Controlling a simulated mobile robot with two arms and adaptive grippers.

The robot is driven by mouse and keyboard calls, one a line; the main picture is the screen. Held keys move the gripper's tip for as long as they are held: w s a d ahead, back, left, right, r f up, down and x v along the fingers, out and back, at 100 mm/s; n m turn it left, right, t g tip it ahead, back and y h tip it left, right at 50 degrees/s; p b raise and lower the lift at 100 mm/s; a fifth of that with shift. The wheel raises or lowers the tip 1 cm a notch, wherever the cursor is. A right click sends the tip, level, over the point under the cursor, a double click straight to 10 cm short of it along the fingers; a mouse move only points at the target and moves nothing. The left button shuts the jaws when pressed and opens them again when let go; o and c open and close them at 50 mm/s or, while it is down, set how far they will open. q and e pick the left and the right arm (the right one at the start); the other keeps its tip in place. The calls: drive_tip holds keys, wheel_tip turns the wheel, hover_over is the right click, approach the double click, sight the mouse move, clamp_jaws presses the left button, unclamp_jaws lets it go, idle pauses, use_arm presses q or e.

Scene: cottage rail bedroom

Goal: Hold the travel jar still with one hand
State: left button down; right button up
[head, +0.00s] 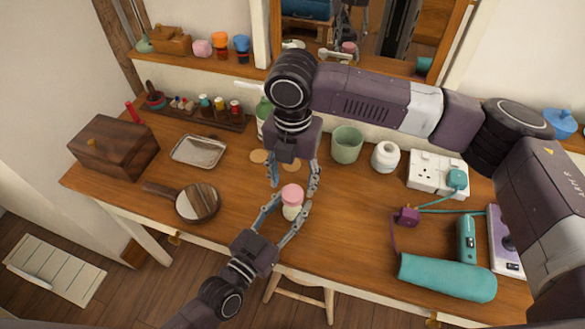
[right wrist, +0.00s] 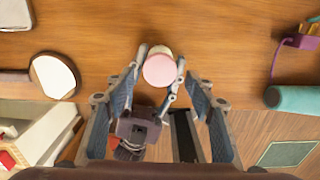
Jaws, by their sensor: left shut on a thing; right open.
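The travel jar (head: 291,209) is a small cream jar with a pink lid (head: 292,193), upright on the wooden table. My left gripper (head: 291,206), coming from the lower left, is shut on the jar's body, a finger on each side. In the right wrist view the pink lid (right wrist: 159,71) shows from above, between the left gripper's fingertips (right wrist: 159,76). My right gripper (head: 294,188) points down from above, open, its fingers apart on either side of the lid and not visibly touching it. The jar's lower body is partly hidden by the left fingers.
A round mirror (head: 198,203) and a metal tray (head: 199,151) lie to the left. A green cup (head: 347,144) and a white jar (head: 385,156) stand behind. The table around the jar is clear.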

sight(293, 193)
drive_tip(key=shift+f, duration=1.65)
drive_tip(key=c, duration=1.2)
drive_tip(key=m, duration=1.1)
drive_tip(key=shift+m, duration=0.4)
drive_tip(key=m, duration=0.6)
drive_tip(key=shift+m, duration=0.4)
drive_tip(key=m, duration=0.5)
drive_tip(key=shift+m, duration=0.4)
drive_tip(key=o, duration=1.4)
drive_tip(key=shift+c, duration=0.2)
